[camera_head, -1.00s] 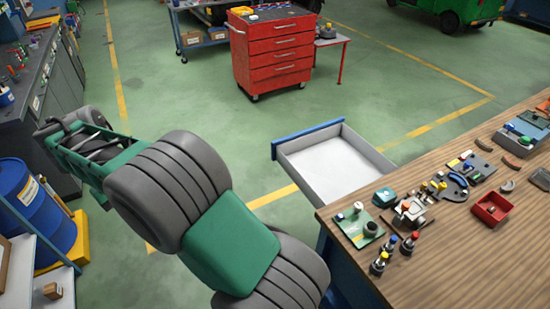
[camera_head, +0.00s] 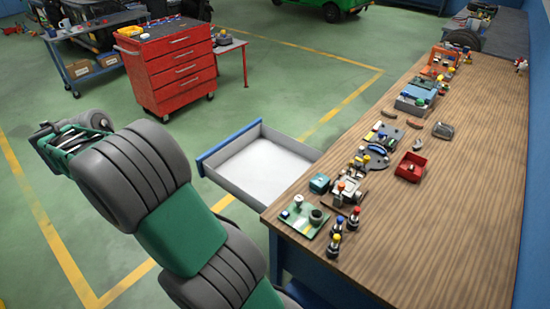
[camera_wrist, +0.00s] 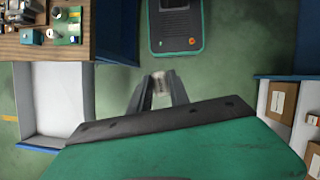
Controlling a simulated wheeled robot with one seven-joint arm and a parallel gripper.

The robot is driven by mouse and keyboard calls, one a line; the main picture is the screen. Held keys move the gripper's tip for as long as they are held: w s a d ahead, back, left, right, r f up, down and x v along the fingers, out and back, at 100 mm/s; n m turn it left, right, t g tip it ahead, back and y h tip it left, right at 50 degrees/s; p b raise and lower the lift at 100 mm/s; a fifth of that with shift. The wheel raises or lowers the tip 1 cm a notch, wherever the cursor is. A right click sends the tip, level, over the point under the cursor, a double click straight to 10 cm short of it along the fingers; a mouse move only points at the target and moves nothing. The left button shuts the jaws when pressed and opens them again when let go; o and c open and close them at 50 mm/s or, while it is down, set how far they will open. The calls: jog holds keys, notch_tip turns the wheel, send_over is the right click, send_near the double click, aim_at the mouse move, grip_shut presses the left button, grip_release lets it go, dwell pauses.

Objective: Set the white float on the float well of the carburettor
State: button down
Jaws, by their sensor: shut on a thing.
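My gripper (camera_wrist: 160,100) is shut on a small pale cylinder, which looks like the white float (camera_wrist: 163,76), in the wrist view. It holds it over the green floor, away from the bench. In the head view my arm reaches to the far left and its fingertips cannot be made out. A green board (camera_head: 291,226) lies at the near left corner of the bench, with a pale upright post (camera_head: 298,201) and a dark round cup (camera_head: 316,216) on it. A metal assembly (camera_head: 346,189) stands beside it. I cannot tell which of these is the carburettor's float well.
The wooden bench (camera_head: 440,220) carries several bottles and parts, and a red tray (camera_head: 410,167). An open drawer (camera_head: 262,168) juts out from its left side. A red tool cabinet (camera_head: 172,68) stands behind. The floor between cabinet and drawer is clear.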

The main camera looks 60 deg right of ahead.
jog(key=d+f+n+h+b, duration=0.1)
jog(key=d+f+n+b, duration=0.25)
jog(key=d, duration=1.45)
jog(key=n+t+h+b, duration=0.3)
jog(key=n+t+b, duration=0.15)
jog(key=n, duration=0.75)
send_over(349, 184)
jog(key=a, duration=0.2)
notch_tip(349, 184, down, 6)
notch_tip(349, 184, down, 5)
jog(key=b, duration=0.5)
jog(key=shift+d, duration=0.15)
jog(key=shift+f, duration=0.9)
jog(key=shift+d+p, duration=0.15)
jog(key=shift+p, duration=0.15)
jog(key=shift+f, duration=0.35)
